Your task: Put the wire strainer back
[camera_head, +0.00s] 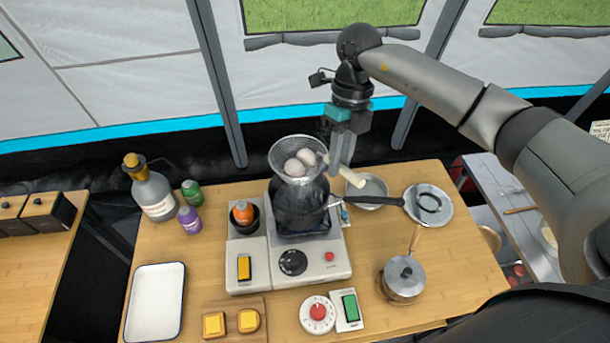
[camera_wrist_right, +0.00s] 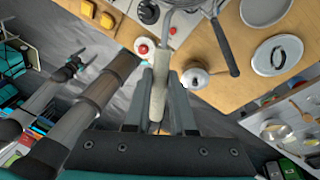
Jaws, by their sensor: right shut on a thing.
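The wire strainer (camera_head: 284,148) has a mesh bowl with two pale eggs (camera_head: 294,167) in it. It is above the dark pot (camera_head: 298,203) on the stove; I cannot tell whether it touches the pot. My right gripper (camera_head: 341,165) is shut on the strainer's light handle (camera_head: 352,179). In the right wrist view, the handle (camera_wrist_right: 158,97) lies between the fingers of that gripper (camera_wrist_right: 160,105). My left gripper (camera_wrist_right: 70,68) shows small at the left of the wrist view, away from the strainer; its opening is unclear.
A metal bowl (camera_head: 368,192), a lid (camera_head: 428,205) and a small lidded pot (camera_head: 404,279) stand to the right of the stove (camera_head: 325,262). Bottles (camera_head: 154,193) stand to its left. A white tray (camera_head: 155,303) is at the front left. The table's right front is clear.

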